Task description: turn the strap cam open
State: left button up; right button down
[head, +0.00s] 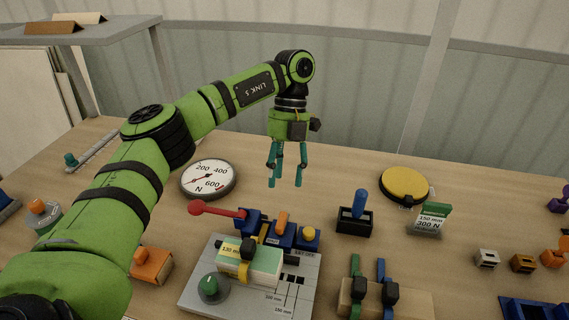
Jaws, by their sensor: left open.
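My left gripper (286,184) points down, open and empty, above the table behind the fixture. A grey fixture plate (208,259) at the lower middle carries a pale green block (265,262) marked 130 mm. A yellow strap (243,273) crosses the block, with a small black cam-like piece (248,244) on top; I cannot tell if it is open. A red-knobbed lever (197,208) reaches left from the blue mechanism (248,221) behind the block. My gripper is apart from all of these. My right gripper is not in view.
A round gauge (208,179) stands behind the fixture on the left. A wooden stand (414,303) with green and blue straps is at the right front. A blue joystick (359,204) and a yellow disc (405,184) stand right.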

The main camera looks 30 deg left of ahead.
pick_arm(q)
jog(key=shift+v, duration=0.95)
